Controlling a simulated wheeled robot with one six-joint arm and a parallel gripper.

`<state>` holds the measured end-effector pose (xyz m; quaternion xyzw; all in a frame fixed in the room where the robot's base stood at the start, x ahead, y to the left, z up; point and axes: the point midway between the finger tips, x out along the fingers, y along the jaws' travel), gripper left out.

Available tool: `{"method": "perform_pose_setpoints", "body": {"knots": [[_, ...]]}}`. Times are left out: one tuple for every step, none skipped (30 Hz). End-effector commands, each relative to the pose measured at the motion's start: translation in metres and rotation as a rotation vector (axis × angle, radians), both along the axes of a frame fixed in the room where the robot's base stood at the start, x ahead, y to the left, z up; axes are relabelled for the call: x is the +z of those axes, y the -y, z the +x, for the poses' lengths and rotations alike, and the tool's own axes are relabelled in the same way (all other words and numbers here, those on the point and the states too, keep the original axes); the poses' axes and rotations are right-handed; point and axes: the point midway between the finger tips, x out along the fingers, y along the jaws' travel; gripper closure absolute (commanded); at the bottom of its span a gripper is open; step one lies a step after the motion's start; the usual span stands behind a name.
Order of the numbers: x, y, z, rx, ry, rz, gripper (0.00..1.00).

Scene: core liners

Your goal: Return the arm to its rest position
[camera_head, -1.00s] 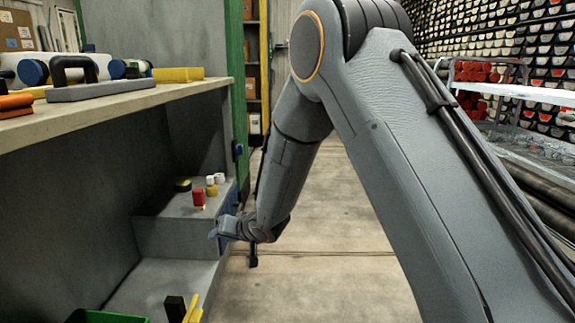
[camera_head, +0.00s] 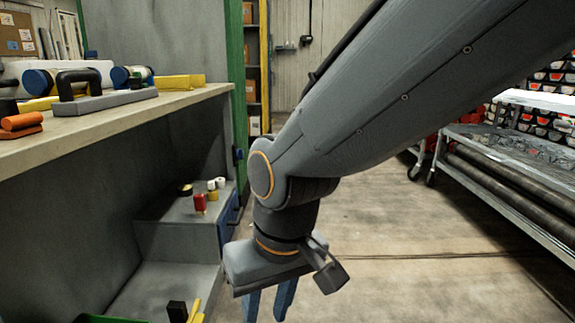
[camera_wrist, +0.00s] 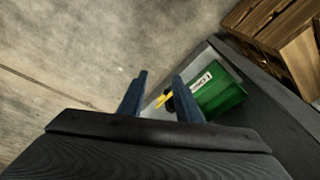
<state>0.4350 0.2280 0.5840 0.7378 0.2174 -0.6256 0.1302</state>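My gripper (camera_head: 269,303) hangs fingers down in the head view, over the bare floor to the right of the grey bench. Its two blue fingers are apart, with nothing between them that I can see. The fingertips show fully in the wrist view (camera_wrist: 162,80), spread and empty. My arm reaches across the upper right of the head view, bent at the wrist joint.
The workbench top (camera_head: 105,118) on the left holds a grey float, rollers and yellow blocks. Below, a step (camera_head: 160,208) carries small red, white and yellow items. A green bin (camera_wrist: 222,92) stands low. A metal cart (camera_head: 500,165) is at right. Concrete floor (camera_head: 400,225) between is clear.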

Motion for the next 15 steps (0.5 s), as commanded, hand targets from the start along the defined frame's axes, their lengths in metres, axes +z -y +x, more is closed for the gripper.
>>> {"method": "perform_pose_setpoints", "body": {"knots": [[0.003, 0.004, -0.014, 0.018, -0.019, -0.001, 0.69], [0.004, 0.006, -0.022, 0.028, -0.033, -0.003, 0.69], [0.006, 0.009, -0.033, 0.044, -0.052, -0.003, 0.69], [0.007, 0.011, -0.041, 0.056, -0.066, -0.006, 0.69], [0.008, 0.013, -0.049, 0.067, -0.079, -0.006, 0.69], [0.009, 0.016, -0.059, 0.083, -0.098, -0.007, 0.69], [0.01, 0.019, -0.067, 0.095, -0.11, -0.006, 0.69], [0.013, 0.02, -0.07, 0.096, -0.119, -0.008, 0.69], [0.018, 0.022, -0.067, 0.083, -0.118, -0.011, 0.69], [0.021, 0.023, -0.066, 0.077, -0.117, -0.012, 0.69], [0.023, 0.025, -0.065, 0.071, -0.117, -0.014, 0.69], [0.027, 0.026, -0.064, 0.064, -0.115, -0.015, 0.69], [0.03, 0.028, -0.064, 0.057, -0.115, -0.016, 0.69], [0.033, 0.029, -0.063, 0.052, -0.115, -0.018, 0.69], [0.036, 0.031, -0.061, 0.044, -0.115, -0.02, 0.69]]}}
